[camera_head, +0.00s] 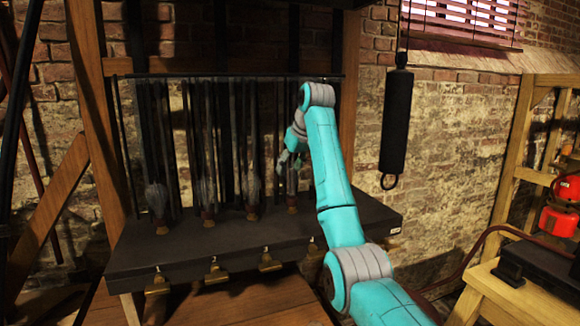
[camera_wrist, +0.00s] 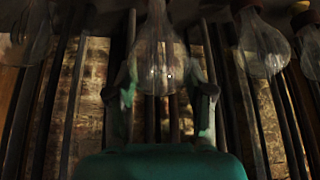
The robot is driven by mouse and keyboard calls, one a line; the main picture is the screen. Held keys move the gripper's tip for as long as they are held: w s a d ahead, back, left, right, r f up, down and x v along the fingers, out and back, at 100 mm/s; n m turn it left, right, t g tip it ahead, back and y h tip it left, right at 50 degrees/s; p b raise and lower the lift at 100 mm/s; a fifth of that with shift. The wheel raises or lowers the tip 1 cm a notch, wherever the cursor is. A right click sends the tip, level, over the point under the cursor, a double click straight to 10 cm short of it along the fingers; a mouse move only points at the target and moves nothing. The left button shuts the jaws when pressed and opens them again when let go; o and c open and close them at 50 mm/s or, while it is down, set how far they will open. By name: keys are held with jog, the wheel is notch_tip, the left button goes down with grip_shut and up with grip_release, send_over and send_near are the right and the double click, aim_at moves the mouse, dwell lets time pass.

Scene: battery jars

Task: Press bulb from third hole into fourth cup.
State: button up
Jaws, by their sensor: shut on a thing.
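My gripper (camera_head: 289,160) reaches in from the right above the black bench. In the wrist view its two fingers (camera_wrist: 167,92) stand on either side of a clear glass bulb (camera_wrist: 155,50) and are shut on it. In the head view this bulb (camera_head: 292,181) stands upright beneath the gripper, over a brown cup (camera_head: 292,208), the fourth from the left; I cannot tell how deep it sits. Three more bulbs stand upright to its left, at the first (camera_head: 157,196), second (camera_head: 208,190) and third (camera_head: 252,186) brown cups.
The black slab (camera_head: 190,250) has brass fittings (camera_head: 214,272) along its front edge. Thin dark rods (camera_head: 185,130) rise close behind the bulbs. Other bulbs (camera_wrist: 260,45) flank the held one closely. A black cylinder (camera_head: 396,120) hangs to the right.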

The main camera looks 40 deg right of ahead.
jog(key=shift+f, duration=1.15)
dwell(1.0)
jog(key=o, duration=1)
jog(key=shift+r, duration=0.1)
notch_tip(320, 180, up, 10)
jog(key=shift+f, duration=0.15)
